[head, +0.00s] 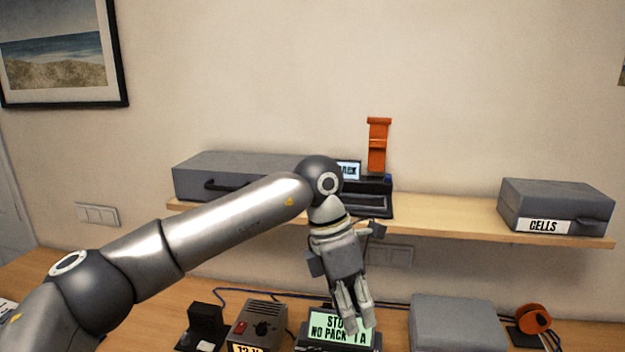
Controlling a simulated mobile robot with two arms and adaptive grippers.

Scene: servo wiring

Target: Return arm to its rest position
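My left arm comes in from the left and bends down at the wrist in front of the shelf. My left gripper (359,323) points down over the bench, in front of a display (340,343) with a lit green screen reading in part "STO" and "NO PACK". Its two fingers lie close side by side and cover part of the screen. No object shows between them, but I cannot tell whether they are fully shut or whether they touch the display. My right arm and gripper are not in view.
A wooden shelf (450,223) holds a grey case (235,172), a black device with an orange upright part (378,145), and a grey box labelled "CELLS" (553,204). On the bench are a power unit (258,322), a black stand (205,325), a grey box (456,322) and an orange reel (533,318).

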